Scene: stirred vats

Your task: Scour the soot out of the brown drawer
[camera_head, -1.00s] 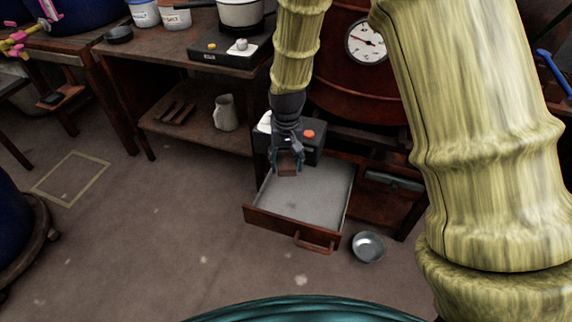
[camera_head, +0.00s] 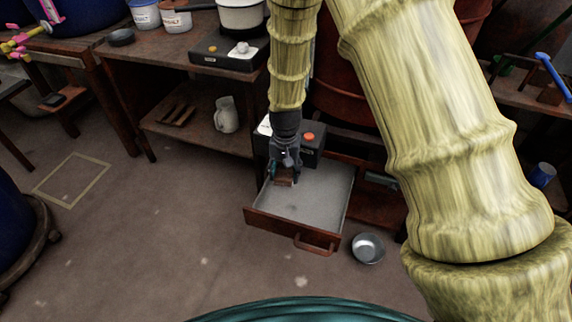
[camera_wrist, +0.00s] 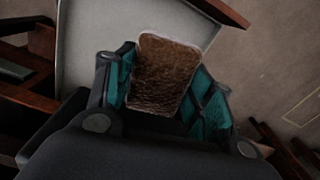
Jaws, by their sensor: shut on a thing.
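The brown drawer (camera_head: 291,239) is pulled open below the bench, with a pale grey inside floor. Its floor also shows in the wrist view (camera_wrist: 88,40). My gripper (camera_head: 284,174) is over the left back part of the drawer. It is shut on a brown block with a rough, bristly-looking face (camera_wrist: 165,75), held between the teal finger pads. In the head view the block (camera_head: 284,180) is low over the drawer floor; I cannot tell whether it touches. No clear dark soot patch shows on the visible floor.
A metal bowl (camera_head: 368,248) stands on the floor right of the drawer. A black box with a red button (camera_head: 309,138) is just behind the drawer. The floor left of the drawer is clear.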

